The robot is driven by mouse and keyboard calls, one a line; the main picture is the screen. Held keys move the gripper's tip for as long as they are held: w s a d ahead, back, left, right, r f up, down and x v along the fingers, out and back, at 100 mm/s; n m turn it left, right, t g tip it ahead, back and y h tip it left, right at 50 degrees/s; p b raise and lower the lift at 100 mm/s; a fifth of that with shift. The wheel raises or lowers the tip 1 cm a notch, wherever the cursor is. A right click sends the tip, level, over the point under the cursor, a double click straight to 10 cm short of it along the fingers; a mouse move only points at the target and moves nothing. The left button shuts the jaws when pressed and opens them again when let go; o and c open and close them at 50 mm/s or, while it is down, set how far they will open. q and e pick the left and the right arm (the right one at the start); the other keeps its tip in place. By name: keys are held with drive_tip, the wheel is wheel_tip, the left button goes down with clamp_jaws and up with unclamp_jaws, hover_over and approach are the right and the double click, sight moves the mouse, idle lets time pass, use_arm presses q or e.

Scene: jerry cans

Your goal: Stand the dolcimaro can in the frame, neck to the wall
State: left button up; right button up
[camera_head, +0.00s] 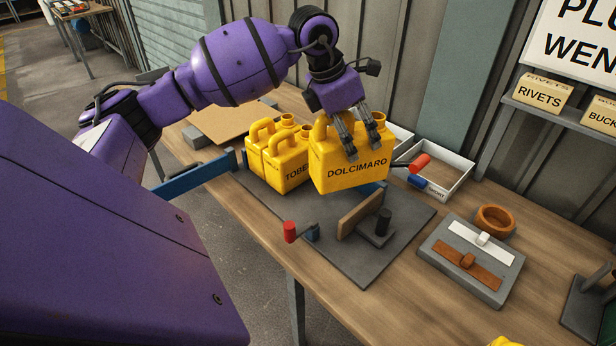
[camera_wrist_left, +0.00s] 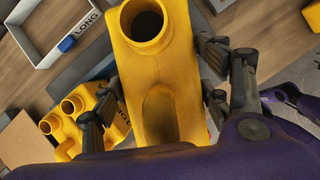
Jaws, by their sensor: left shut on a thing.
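The yellow dolcimaro can (camera_head: 347,165) is upright, its name facing the head camera. My left gripper (camera_head: 347,142) is shut on it from above, with fingers along its sides. The can's open neck (camera_wrist_left: 146,22) is at the top in the wrist view, and in the head view it is on the right, toward the wall. The can appears held above a dark grey board (camera_head: 345,268) carrying a brown upright plate (camera_head: 359,215), a black post and a red-handled part (camera_head: 290,232). I cannot make out the frame clearly; the can hides part of the board. My right gripper is not in view.
Other yellow cans (camera_head: 288,165), one partly reading TOBE, stand close left of the held can. A white-walled tray (camera_head: 458,184) is behind right. A grey block with white and brown strips (camera_head: 472,259) and an orange ring (camera_head: 495,220) lie right. The front right tabletop is mostly clear.

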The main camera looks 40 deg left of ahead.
use_arm(q)
drive_tip(key=f+n, duration=0.1)
drive_tip(key=w+a+f+n+y, duration=0.1)
drive_tip(key=f, duration=0.1)
drive_tip(key=f+n+b, duration=0.1)
drive_tip(key=n, duration=0.1)
drive_tip(key=shift+w+a+f+y, duration=0.3)
drive_tip(key=shift+w+a+f+n, duration=0.1)
drive_tip(key=shift+f+n, duration=0.15)
drive_tip(key=shift+n, duration=0.15)
drive_tip(key=shift+t, duration=0.3)
wheel_tip(320, 180, down, 5)
drive_tip(key=shift+f, duration=0.1)
wheel_tip(320, 180, down, 5)
drive_tip(key=shift+r+p, duration=0.15)
drive_tip(key=shift+p, duration=0.2)
drive_tip(key=o, duration=1.4)
drive_tip(key=shift+c, duration=0.2)
drive_tip(key=shift+o, duration=1.3)
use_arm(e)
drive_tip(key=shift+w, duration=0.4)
